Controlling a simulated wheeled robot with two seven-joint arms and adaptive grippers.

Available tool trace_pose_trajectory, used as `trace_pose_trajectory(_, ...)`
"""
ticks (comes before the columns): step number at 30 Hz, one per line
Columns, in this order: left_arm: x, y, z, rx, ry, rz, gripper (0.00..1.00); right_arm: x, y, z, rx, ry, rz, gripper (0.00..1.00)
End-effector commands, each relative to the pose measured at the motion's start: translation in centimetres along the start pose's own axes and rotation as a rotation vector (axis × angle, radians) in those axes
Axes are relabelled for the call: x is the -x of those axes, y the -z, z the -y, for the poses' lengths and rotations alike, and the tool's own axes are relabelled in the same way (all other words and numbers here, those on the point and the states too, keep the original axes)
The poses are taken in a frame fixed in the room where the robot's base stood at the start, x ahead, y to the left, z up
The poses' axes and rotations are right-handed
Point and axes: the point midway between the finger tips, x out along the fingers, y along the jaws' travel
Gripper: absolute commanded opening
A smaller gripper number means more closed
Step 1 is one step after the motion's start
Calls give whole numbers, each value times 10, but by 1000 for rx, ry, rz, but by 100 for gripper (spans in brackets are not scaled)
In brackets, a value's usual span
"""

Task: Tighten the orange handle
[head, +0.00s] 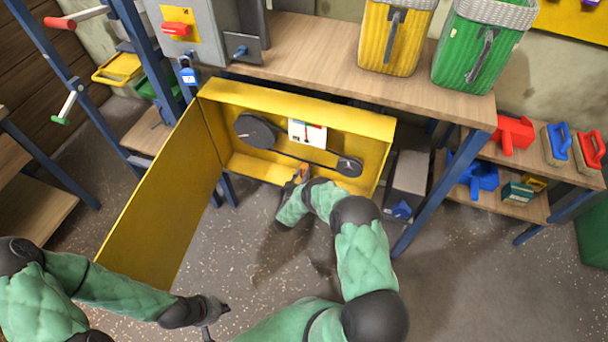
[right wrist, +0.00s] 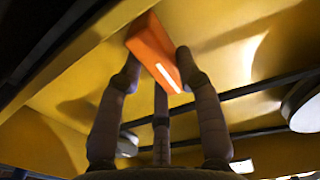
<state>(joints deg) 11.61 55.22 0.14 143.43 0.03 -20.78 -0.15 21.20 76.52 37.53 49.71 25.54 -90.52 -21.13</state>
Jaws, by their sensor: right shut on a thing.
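The orange handle (right wrist: 155,52) shows in the right wrist view as an orange block with a white stripe, inside the yellow box. My right gripper (right wrist: 158,68) has its fingers on either side of the handle and is shut on it. In the head view my right gripper (head: 297,180) reaches into the lower front of the open yellow box (head: 352,114), and the handle is mostly hidden there. My left gripper (head: 216,318) is low over the floor, below the box's open door, away from the handle. Its jaw state is unclear.
The yellow door (head: 160,205) hangs open to the left. Inside the box are a large pulley (head: 256,131), a small pulley (head: 349,166), a belt and a label card (head: 307,132). A wooden table (head: 330,62) with a yellow basket (head: 392,38) and a green basket (head: 478,45) stands above.

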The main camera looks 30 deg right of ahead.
Motion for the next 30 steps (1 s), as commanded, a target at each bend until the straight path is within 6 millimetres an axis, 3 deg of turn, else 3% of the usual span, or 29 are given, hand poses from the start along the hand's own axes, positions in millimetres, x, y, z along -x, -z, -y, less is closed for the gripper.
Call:
trace_pose_trajectory(11,0,0,0,0,0,0,0,0,1,2,190,0,1,3)
trace_pose_trajectory(30,0,0,0,0,0,0,0,0,2,7,791,0,2,3)
